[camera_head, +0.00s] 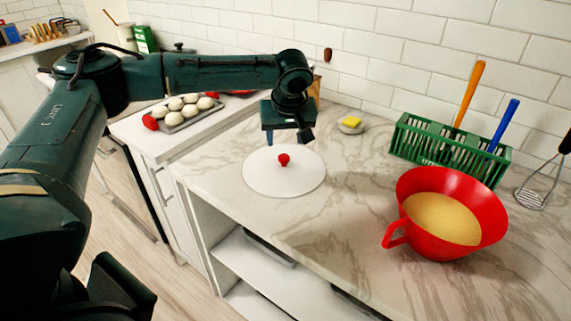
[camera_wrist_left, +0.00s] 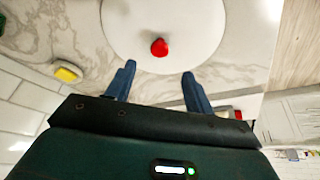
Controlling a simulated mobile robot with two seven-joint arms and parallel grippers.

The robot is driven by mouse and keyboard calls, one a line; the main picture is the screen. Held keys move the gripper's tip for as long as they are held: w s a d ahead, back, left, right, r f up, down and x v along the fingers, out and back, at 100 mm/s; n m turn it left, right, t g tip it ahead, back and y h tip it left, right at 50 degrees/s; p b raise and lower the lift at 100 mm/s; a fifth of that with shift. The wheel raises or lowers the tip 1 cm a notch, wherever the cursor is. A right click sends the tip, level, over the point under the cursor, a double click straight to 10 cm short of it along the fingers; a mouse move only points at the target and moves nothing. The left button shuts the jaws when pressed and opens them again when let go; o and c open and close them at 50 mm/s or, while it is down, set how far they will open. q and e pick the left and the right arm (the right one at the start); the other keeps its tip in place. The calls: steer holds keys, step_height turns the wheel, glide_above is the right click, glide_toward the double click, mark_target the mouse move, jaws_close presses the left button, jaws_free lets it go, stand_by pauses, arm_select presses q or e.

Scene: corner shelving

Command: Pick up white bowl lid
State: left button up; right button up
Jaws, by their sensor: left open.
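The white bowl lid (camera_head: 262,181) is a flat white disc with a red knob (camera_head: 284,159) at its centre. It lies on the marble counter. In the left wrist view the lid (camera_wrist_left: 190,25) and its red knob (camera_wrist_left: 159,47) show just beyond the fingertips. My left gripper (camera_head: 290,137) is above the lid's far edge, with its fingers pointing down. In the left wrist view its two fingers (camera_wrist_left: 158,70) are apart, with nothing between them. My right gripper is not in either view.
A red bowl (camera_head: 477,192) of yellowish contents stands at the right. Behind it is a green rack (camera_head: 406,142) with utensils. A small dish with a yellow sponge (camera_head: 351,122) sits near the wall. A tray of white round items (camera_head: 186,113) lies at the left. Counter around the lid is clear.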

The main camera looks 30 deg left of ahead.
mark_target(284, 157)
arm_select(q)
steer(key=x, duration=0.8)
steer(key=shift+f+p, duration=0.2)
steer(key=shift+p, duration=0.15)
steer(key=shift+c, duration=0.5)
steer(key=shift+r, duration=0.1)
steer(key=c, duration=1)
